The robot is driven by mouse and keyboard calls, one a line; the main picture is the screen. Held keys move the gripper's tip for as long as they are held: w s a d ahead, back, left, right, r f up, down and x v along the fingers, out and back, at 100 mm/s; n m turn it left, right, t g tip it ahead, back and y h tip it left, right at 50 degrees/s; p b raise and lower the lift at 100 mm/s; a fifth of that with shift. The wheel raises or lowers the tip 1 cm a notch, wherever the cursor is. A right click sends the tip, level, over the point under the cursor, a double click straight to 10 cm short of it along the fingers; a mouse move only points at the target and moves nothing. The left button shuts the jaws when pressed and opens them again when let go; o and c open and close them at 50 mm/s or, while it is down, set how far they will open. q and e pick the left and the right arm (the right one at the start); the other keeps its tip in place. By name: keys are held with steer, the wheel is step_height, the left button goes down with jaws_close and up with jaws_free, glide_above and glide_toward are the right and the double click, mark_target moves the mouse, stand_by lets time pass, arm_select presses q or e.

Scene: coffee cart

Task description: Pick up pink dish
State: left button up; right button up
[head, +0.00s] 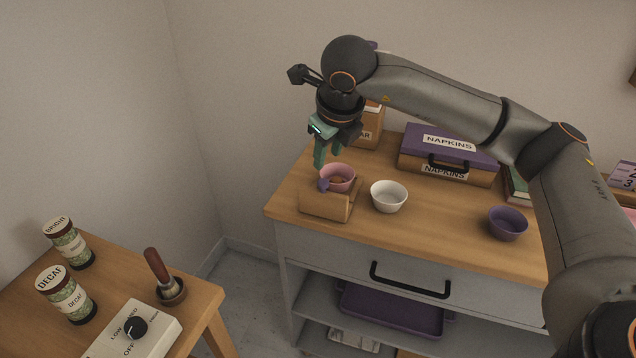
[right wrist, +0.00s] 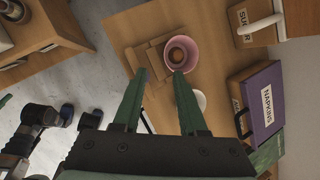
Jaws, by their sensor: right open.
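The pink dish (head: 343,172) is a small round bowl at the left end of the wooden cart top, at a small wooden holder (head: 325,206). Something brown shows inside it. The dish also shows in the right wrist view (right wrist: 190,45), beyond the fingertips. My right gripper (head: 322,158) points down with green fingers, just above and left of the dish in the head view. In the right wrist view its fingers (right wrist: 160,76) are apart with nothing held between them; one tip overlaps the dish's near edge, and contact cannot be told. My left gripper is not in view.
A white bowl (head: 388,196) stands just right of the holder. A purple bowl (head: 508,224) is farther right. A sugar box (head: 371,130) and a purple-lidded napkin box (head: 450,148) stand behind.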

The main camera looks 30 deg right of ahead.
mark_target(337, 179)
steer(key=x, duration=0.3)
steer(key=d+x, duration=0.1)
steer(key=x, duration=0.1)
steer(key=shift+w+d+f, duration=0.1)
steer(key=shift+w+f, duration=0.05)
steer(key=shift+f, duration=0.15)
steer(key=shift+p+x, duration=0.3)
steer(key=shift+x, duration=2.9)
steer(key=shift+c, duration=0.3)
jaws_close()
